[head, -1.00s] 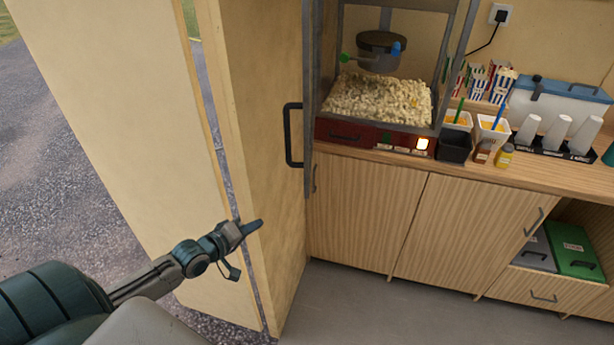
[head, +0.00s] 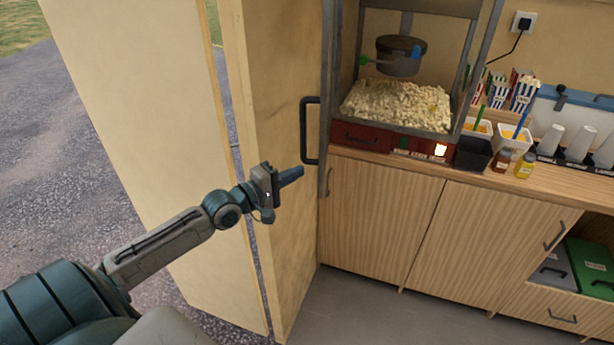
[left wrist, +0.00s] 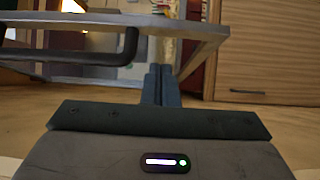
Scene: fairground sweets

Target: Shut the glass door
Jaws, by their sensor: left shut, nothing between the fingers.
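The glass door (head: 327,90) of the popcorn machine (head: 395,140) stands open, swung out towards me and seen almost edge-on. Its dark bar handle (head: 305,130) sticks out to the left. In the left wrist view, the grey door frame (left wrist: 205,45) crosses the top, with the handle (left wrist: 75,55) at upper left. My left gripper (head: 293,175) is shut and empty, pointing right, just below the handle in the head view. In the left wrist view its fingers (left wrist: 160,85) reach up to near the frame; I cannot tell whether they touch. My right gripper is not in view.
A tall pale wall panel (head: 275,220) stands behind my left arm. The wooden counter (head: 480,178) holds sauce tubs, bottles (head: 526,165) and cups (head: 552,138). Cupboards (head: 440,240) fill the space below. The grey floor (head: 380,310) in front is clear.

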